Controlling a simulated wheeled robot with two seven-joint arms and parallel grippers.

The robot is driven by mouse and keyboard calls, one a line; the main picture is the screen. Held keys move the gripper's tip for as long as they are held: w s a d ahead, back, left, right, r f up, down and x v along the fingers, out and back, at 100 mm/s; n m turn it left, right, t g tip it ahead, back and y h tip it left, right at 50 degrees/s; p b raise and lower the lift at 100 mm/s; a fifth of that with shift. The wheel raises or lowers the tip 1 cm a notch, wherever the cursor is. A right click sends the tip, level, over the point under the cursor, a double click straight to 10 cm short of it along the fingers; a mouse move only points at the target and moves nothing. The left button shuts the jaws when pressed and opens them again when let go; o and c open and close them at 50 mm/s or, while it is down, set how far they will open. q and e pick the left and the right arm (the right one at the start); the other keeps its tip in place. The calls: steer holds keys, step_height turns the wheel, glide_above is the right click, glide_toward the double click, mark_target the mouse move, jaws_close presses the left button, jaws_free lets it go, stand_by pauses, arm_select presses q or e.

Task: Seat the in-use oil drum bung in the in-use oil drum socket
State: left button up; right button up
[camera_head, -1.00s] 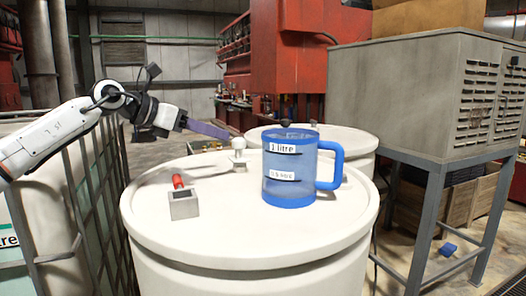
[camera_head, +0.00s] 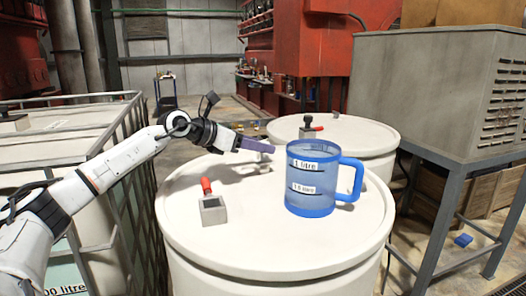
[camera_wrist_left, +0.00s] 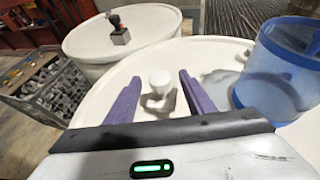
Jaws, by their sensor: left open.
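In the left wrist view a white bung with a round knob (camera_wrist_left: 159,80) stands upright on the near drum top. My left gripper (camera_head: 272,147) is open, and its two purple fingers stand on either side of the bung, apart from it. In the head view the bung is hidden behind my gripper and the jug. A grey block socket (camera_head: 213,211) with a dark square opening and a red piece behind it sits at the left of the near drum top. My right gripper is not in view.
A blue one-litre jug (camera_head: 312,198) stands on the near white drum (camera_head: 260,245), right of the fingers. A second drum (camera_head: 360,135) behind carries a grey block with a black knob (camera_head: 308,124). A metal cage (camera_head: 141,160) runs along the left. The front of the drum top is clear.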

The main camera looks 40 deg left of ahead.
arm_select(q)
steer(key=shift+x, duration=1.2)
steer(key=shift+c, duration=0.5)
steer(key=c, duration=1.1)
